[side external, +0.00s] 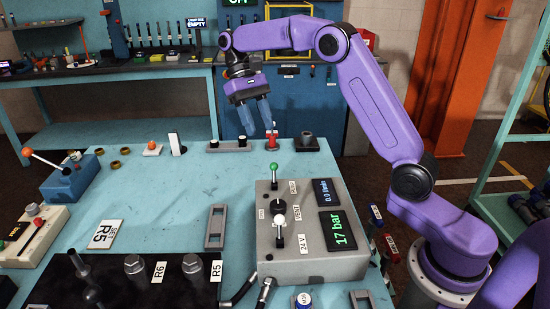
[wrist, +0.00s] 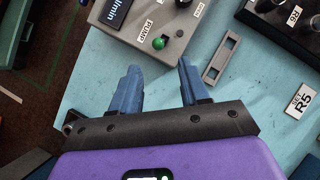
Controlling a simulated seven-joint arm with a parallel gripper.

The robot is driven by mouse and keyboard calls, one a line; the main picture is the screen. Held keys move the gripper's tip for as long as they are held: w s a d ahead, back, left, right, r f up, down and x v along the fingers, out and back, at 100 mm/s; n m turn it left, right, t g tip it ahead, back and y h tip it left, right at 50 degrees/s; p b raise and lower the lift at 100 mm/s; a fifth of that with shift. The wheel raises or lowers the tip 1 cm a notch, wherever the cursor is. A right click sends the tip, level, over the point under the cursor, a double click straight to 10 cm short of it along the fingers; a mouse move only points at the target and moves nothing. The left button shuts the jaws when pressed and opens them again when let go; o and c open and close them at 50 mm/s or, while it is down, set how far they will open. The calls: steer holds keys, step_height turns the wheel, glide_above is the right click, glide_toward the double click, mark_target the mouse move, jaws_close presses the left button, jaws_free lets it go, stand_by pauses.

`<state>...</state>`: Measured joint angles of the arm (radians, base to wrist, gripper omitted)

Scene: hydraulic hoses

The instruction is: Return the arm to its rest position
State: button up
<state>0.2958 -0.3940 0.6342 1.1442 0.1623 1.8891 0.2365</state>
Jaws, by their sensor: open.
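My purple arm reaches from the right over the light-blue bench (side external: 180,195). My gripper (side external: 259,130) points down near the bench's far edge, its two blue fingers apart. A small red part (side external: 272,140) stands beside the fingertips; I cannot tell whether they touch it. In the wrist view my gripper (wrist: 160,66) has an empty gap between the fingers. The grey control box (side external: 305,240) has a green-knobbed lever (side external: 273,172), a white-knobbed lever (side external: 279,222) and displays reading 0.0 l/min and 17 bar. The green knob also shows in the wrist view (wrist: 159,43), beyond the fingers.
A dark block (side external: 307,142) stands right of the red part, with a slotted grey holder (side external: 230,145) to its left. A black panel with fittings labelled R6 and R5 (side external: 150,285) lies in front. A blue lever box (side external: 70,180) stands left. The bench's middle is largely clear.

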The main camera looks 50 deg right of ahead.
steer(key=s+a+f+n+t+h, duration=0.1)
steer(key=s+a+n, duration=0.2)
steer(key=s, duration=0.4)
steer(key=s+a+n+t+h, duration=0.1)
steer(key=s+a+n+t, duration=0.2)
steer(key=s, duration=0.4)
steer(key=s+d+f+n, duration=0.1)
steer(key=s+f+n, duration=0.1)
steer(key=s, duration=0.4)
steer(key=s+d+f+n+t, duration=0.1)
steer(key=s+f+n, duration=0.1)
steer(key=s, duration=0.4)
steer(key=s+d+f+n+t+y, duration=0.1)
steer(key=s+f+n, duration=0.1)
steer(key=s+n, duration=0.2)
steer(key=shift+s+d, duration=0.2)
steer(key=shift+s, duration=1)
